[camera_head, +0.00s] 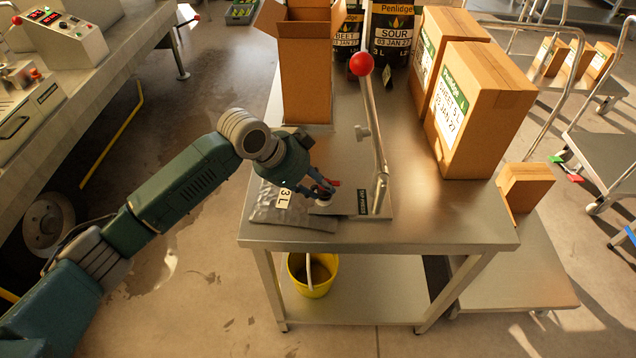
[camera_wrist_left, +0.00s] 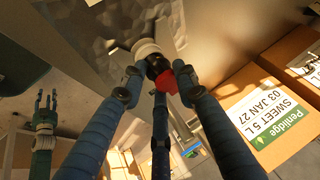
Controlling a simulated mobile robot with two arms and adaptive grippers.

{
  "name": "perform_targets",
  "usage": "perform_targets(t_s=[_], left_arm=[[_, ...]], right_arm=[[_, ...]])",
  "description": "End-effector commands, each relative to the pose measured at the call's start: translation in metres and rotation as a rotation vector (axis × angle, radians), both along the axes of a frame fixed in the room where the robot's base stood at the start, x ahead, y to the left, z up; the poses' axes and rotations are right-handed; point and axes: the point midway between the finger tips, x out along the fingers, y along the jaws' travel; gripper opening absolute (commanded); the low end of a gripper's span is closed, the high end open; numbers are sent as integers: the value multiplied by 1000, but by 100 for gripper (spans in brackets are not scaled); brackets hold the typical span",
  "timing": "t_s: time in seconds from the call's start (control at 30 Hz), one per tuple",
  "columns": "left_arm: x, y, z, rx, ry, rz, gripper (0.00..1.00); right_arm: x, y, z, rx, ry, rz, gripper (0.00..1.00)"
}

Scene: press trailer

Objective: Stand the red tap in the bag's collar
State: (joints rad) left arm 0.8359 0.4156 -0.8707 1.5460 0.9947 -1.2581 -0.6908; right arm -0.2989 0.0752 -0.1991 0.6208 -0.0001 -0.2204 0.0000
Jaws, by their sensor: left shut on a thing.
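The silver bag (camera_head: 285,212) lies flat at the table's front left edge, with a label reading 3 L. It also shows in the left wrist view (camera_wrist_left: 110,28). Its white collar (camera_wrist_left: 146,46) faces my left gripper (camera_wrist_left: 160,78). That gripper, also in the head view (camera_head: 324,189), is shut on the red tap (camera_wrist_left: 166,80), which has a black body and a red part. The tap's black end is right at the collar; I cannot tell whether it is seated. My right gripper (camera_wrist_left: 46,97) shows at the left of the wrist view, empty with fingers spread.
A lever press with a red knob (camera_head: 361,64) stands just right of the bag. An open tall carton (camera_head: 305,80) is behind it. Closed cartons (camera_head: 482,110) and black pouches (camera_head: 390,40) fill the back and right. The table's front right (camera_head: 440,215) is clear.

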Motion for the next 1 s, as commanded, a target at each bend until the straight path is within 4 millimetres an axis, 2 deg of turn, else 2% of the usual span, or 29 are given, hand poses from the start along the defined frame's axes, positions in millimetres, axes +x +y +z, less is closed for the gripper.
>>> perform_targets(t_s=[0.73, 0.77, 0.87, 1.0], left_arm=[[0, 0, -4, -1, 0, 0, 15], [0, 0, -4, -1, 0, 0, 31], [0, 0, -4, 0, 0, 0, 51], [0, 0, -4, 0, 0, 0, 51]], right_arm=[[-2, -6, 1, -6, 3, 3, 40], [-2, -6, 1, -6, 3, 3, 40], [-2, -5, 1, -6, 3, 3, 40], [-2, -5, 1, -6, 3, 3, 40]])
